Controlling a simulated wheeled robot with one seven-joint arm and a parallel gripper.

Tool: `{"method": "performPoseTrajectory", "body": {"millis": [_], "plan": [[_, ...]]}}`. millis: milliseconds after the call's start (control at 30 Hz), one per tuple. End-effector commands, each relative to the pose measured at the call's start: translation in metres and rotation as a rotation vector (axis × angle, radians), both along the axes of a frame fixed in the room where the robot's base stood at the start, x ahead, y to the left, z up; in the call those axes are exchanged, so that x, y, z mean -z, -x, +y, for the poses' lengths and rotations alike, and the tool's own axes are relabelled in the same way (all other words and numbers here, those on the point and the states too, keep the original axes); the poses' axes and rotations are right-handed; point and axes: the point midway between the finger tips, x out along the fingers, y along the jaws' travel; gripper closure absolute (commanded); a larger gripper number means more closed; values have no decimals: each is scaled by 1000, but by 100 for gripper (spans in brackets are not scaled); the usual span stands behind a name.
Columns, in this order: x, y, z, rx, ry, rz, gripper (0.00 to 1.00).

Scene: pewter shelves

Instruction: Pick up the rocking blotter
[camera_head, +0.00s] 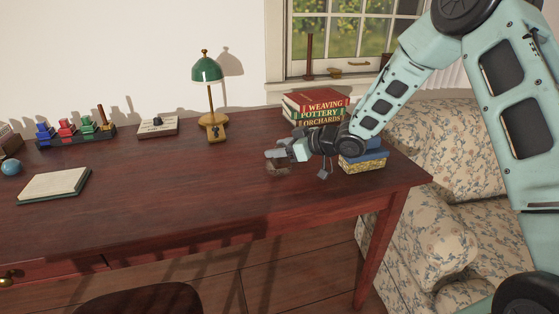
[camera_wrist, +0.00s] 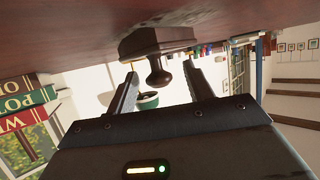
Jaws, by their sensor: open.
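The rocking blotter is a dark brown block with a turned knob. In the wrist view, which appears upside down, the blotter (camera_wrist: 155,42) sits against the desk top with its knob between my fingertips. My gripper (camera_wrist: 160,66) is open, one finger on each side of the knob; I see a gap on both sides and no grip. In the head view the blotter (camera_head: 278,169) is small and partly hidden just below my gripper (camera_head: 280,154), on the right part of the desk (camera_head: 200,200).
A stack of books (camera_head: 315,105) stands behind my gripper, and a blue-lidded woven box (camera_head: 362,162) stands close on its right.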

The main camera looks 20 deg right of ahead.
Motion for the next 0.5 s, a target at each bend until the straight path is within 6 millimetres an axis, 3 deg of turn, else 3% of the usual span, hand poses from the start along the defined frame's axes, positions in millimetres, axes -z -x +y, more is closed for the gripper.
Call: {"method": "performPoseTrajectory", "body": {"millis": [267, 433, 500], "plan": [[1, -2, 2, 1, 1, 0, 48], [1, -2, 2, 1, 0, 0, 95], [1, -2, 2, 1, 0, 0, 99]]}}
